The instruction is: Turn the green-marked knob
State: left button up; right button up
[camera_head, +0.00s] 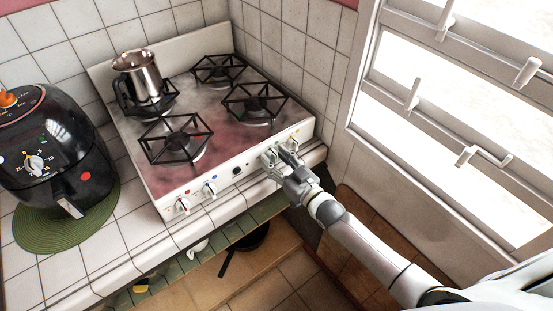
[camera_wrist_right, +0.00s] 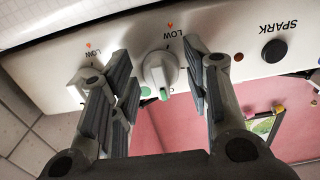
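The white stove (camera_head: 160,182) has a row of knobs along its front panel. My right gripper (camera_head: 281,163) is at the right end of this panel, in front of the knobs there. In the right wrist view, a white knob with a green mark (camera_wrist_right: 160,71) lies between the fingers of my right gripper (camera_wrist_right: 160,60). The fingers are open, one on each side of the knob, with visible gaps. Another knob (camera_wrist_right: 84,80) is partly hidden behind the left finger. My left gripper is not in view.
A black spark button (camera_wrist_right: 274,51) is right of the green-marked knob in the wrist view. Red-marked (camera_head: 182,205) and blue-marked (camera_head: 210,189) knobs are farther left. A metal pot (camera_head: 140,75) stands on the back-left burner. A black air fryer (camera_head: 45,140) is left of the stove.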

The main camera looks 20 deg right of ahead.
jog(key=shift+o, duration=0.2)
jog(key=shift+r, duration=0.1)
jog(key=v, duration=1.2)
dwell(0.3)
